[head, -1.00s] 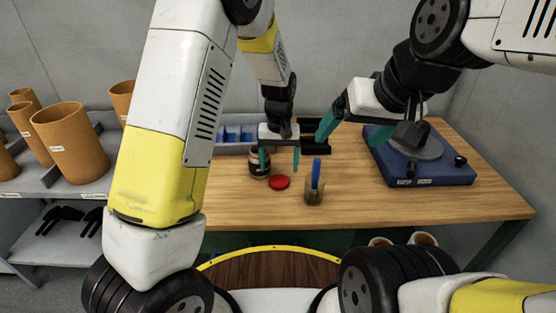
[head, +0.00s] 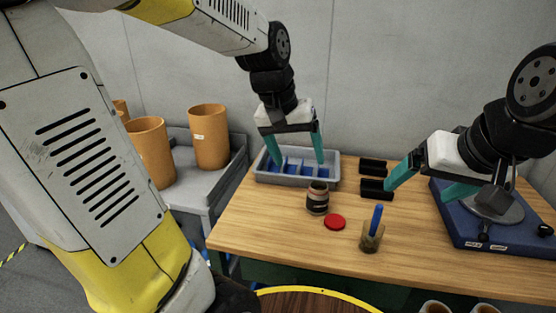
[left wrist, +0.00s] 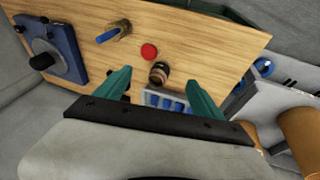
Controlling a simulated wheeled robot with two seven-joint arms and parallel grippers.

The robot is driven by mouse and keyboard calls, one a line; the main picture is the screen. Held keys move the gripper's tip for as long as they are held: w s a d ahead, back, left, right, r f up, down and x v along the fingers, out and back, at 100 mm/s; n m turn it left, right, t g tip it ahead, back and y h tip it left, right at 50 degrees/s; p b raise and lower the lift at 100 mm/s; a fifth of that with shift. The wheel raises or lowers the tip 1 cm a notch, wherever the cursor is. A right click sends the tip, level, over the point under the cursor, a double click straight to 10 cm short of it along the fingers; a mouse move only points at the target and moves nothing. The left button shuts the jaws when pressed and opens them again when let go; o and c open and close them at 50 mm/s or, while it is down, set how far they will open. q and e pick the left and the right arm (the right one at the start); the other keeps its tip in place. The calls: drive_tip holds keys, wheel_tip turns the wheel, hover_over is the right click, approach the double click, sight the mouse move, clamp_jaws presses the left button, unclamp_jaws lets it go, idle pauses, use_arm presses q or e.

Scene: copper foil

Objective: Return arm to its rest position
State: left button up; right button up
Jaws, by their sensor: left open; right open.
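My left gripper (head: 297,161) is open and empty in the head view, above the grey tray with blue dividers (head: 262,176). Its teal fingers also show in the left wrist view (left wrist: 157,82), with nothing between them. My right gripper (head: 414,190) is open and empty, beside the blue base with a grey disc (head: 462,222) at the right of the table. Its fingers are apart from the cup and jar.
The wooden table (head: 285,238) holds an open jar (head: 317,198), a red lid (head: 334,222), a cup (head: 371,241) with a blue-handled tool, and black bins (head: 376,188). Orange cylinders (head: 208,138) stand on a grey shelf at left. The table's front left is clear.

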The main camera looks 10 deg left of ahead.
use_arm(q)
drive_tip(key=s+a+r+t, duration=0.2)
drive_tip(key=s+a, duration=0.3)
drive_tip(key=s, duration=0.5)
drive_tip(key=shift+s+r+t, duration=0.35)
drive_tip(key=shift+t, duration=0.25)
